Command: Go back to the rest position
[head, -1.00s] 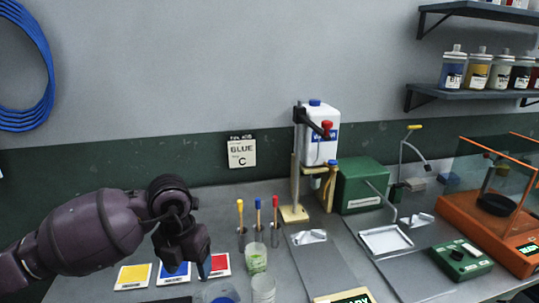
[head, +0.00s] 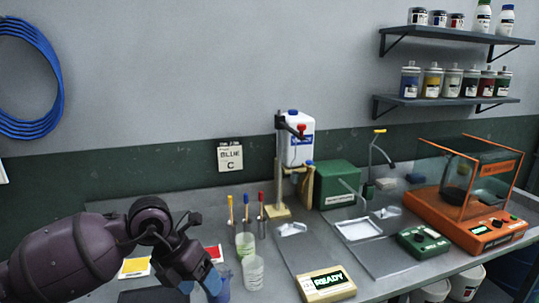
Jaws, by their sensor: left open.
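My left arm comes in from the lower left, and its dark purple gripper (head: 203,282) hangs low over the front left of the grey bench (head: 190,210). The gripper is open, with its fingers pointing down. A cup with blue contents (head: 222,288) stands right at the fingertips; I cannot tell whether they touch it. The gripper partly covers the colour cards: a yellow card (head: 135,267) shows to its left and a red card (head: 213,253) behind it. My right gripper is not in view.
A cup with green contents (head: 245,245) and a clear cup (head: 253,272) stand just right of the gripper. Beyond are a READY box (head: 326,284), a dispenser with a white bottle (head: 300,145), a green box (head: 337,185) and an orange balance (head: 470,200). Wall shelves (head: 450,101) hang upper right.

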